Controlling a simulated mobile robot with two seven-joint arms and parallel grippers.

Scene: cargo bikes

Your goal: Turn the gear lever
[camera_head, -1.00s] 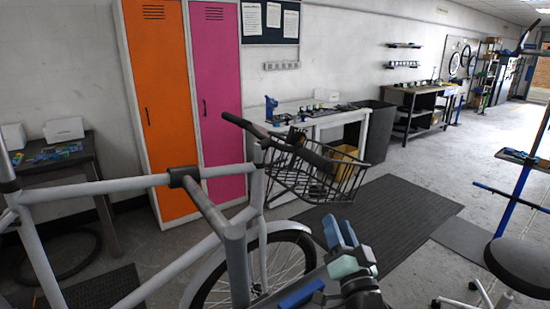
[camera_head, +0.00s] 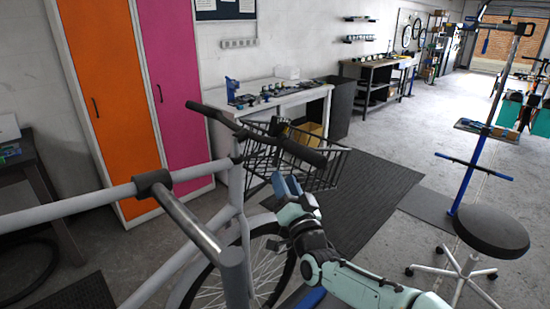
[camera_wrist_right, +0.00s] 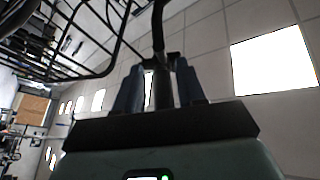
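The bike's dark handlebar (camera_head: 240,131) runs above the front basket, and its right-hand grip (camera_head: 302,152) slants down to the right. I cannot clearly make out the gear lever against the dark bar. My right gripper (camera_head: 285,180) points up just below this grip, with its two blue fingers apart. In the right wrist view the gripper (camera_wrist_right: 159,85) is open, and a dark rod-like part (camera_wrist_right: 160,90) shows in the gap between the fingers. I cannot tell whether they touch it. My left gripper is not in view.
The wire basket (camera_head: 262,160) sits close to the left of my right gripper. The bike's grey frame (camera_head: 70,208) crosses the lower left. A round stool (camera_head: 490,232) and a blue repair stand (camera_head: 480,165) are at right. Floor beyond the dark mat (camera_head: 375,185) is clear.

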